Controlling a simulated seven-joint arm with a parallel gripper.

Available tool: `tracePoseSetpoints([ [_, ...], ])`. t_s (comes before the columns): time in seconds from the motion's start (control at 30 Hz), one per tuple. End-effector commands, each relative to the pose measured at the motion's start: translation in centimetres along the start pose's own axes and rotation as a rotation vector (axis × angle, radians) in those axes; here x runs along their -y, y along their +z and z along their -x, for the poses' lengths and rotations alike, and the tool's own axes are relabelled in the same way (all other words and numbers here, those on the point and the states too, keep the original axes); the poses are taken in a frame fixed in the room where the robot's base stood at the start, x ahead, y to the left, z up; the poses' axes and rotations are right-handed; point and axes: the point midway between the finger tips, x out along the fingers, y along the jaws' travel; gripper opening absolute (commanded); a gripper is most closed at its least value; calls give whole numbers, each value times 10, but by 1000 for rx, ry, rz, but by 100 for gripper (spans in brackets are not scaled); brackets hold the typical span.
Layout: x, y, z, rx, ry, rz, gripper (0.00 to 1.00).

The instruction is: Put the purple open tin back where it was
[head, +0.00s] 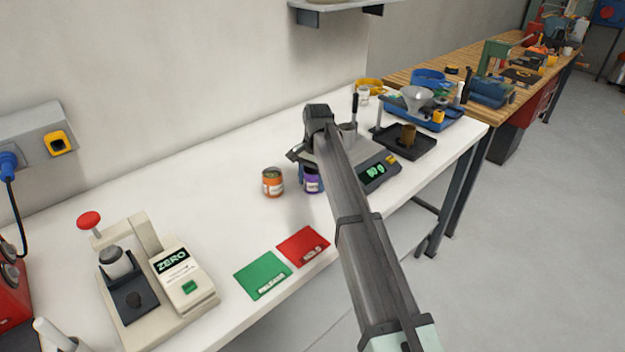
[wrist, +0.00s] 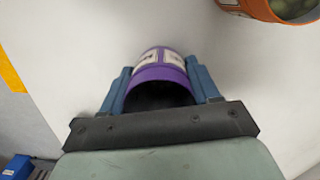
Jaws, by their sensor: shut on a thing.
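The purple open tin (head: 312,181) is just below my gripper (head: 303,168) in the head view, to the right of an orange tin (head: 273,182). In the wrist view the purple tin (wrist: 160,80) sits between the two blue fingers of my gripper (wrist: 162,88), which are shut on its sides. Its open top shows a dark inside. Whether its base touches the white bench is hard to tell. The orange tin (wrist: 268,8) shows in the top right corner of the wrist view, apart from my gripper.
A scale (head: 378,174) with a green display stands right behind my arm. A green card (head: 262,275) and a red card (head: 303,246) lie at the front edge. A beige tester (head: 150,265) stands at left. The white bench (head: 190,180) is clear left of the orange tin.

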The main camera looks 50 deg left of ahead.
Motion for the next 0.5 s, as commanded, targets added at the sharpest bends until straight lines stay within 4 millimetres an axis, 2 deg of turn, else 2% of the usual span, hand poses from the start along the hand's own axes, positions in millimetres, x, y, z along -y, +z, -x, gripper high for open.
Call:
tracePoseSetpoints([
  [0.33,0,0,-2,-1,-1,0,0],
  [0.37,0,0,-2,-1,-1,0,62],
  [0.5,0,0,-2,-1,-1,0,76],
])
